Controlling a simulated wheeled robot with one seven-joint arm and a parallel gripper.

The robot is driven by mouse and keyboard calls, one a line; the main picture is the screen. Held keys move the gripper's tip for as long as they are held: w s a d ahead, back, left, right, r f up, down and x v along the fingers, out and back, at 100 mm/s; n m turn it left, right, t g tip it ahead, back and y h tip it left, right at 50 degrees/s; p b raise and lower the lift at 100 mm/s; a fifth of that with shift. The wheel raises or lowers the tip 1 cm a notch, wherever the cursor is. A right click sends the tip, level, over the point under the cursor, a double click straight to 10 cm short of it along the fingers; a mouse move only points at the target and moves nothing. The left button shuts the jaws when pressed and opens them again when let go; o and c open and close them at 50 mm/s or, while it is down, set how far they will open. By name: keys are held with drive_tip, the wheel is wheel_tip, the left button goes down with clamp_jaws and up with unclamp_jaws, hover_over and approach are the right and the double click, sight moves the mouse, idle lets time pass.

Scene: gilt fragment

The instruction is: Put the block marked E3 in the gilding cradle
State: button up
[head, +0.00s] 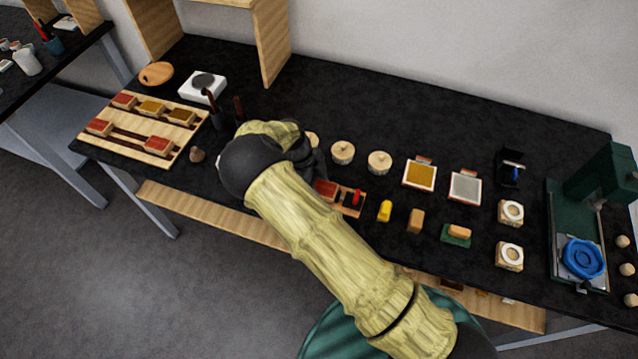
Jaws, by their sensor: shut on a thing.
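My gripper (305,156) shows only as a dark part beyond my black wrist joint, over the middle of the bench. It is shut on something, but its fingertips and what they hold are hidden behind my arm. A red-topped block (325,189) shows just below it, at the left of a small wooden holder (346,209). I cannot tell whether the gripper touches that block, or whether the holder is the gilding cradle. A wooden rack (88,143) at the left holds several red and gold-topped blocks, with a gap in its front row. No E3 mark is legible.
Round wooden lids (343,152), a gold tray (420,174), a silver tray (465,187) and a yellow block (385,211) stand right of my arm. A green press (600,185) stands far right. The bench's back middle is clear.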

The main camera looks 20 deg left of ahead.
drive_tip(key=shift+f, duration=0.1)
drive_tip(key=o, duration=0.6)
drive_tip(key=shift+f, duration=0.1)
drive_tip(key=o, duration=0.5)
drive_tip(key=b+v, duration=0.3)
drive_tip(key=v, duration=0.9)
